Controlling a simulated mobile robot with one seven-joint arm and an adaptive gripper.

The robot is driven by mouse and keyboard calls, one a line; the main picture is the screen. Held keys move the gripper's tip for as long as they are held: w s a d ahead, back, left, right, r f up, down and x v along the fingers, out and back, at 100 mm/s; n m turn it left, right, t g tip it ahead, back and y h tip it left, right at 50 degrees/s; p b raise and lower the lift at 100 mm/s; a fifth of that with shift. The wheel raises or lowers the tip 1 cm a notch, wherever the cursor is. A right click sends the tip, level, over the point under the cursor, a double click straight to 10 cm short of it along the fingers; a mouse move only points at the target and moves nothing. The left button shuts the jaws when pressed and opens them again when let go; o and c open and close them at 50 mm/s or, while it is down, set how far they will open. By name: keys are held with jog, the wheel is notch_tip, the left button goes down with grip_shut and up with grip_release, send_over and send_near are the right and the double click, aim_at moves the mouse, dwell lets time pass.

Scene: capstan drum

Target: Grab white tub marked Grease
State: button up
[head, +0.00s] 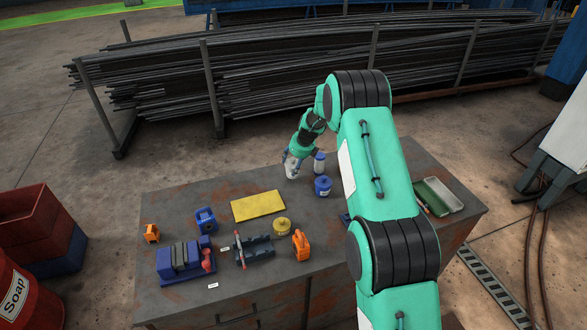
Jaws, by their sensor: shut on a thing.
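A small white tub (291,170) stands at the far edge of the workbench, partly covered by my gripper. Its marking is too small to read from here. My gripper (293,163) reaches down over the far side of the bench and is shut on the white tub. I cannot tell whether the tub touches the bench top or is slightly raised.
A green tray (432,197) lies right.

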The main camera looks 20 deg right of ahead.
jog(key=s+a+r, duration=0.1)
jog(key=s+a, duration=0.1)
jog(key=s, duration=1.3)
jog(key=shift+s+r+p, duration=0.3)
jog(key=shift+s+r, duration=0.05)
jog(key=shift+s, duration=0.05)
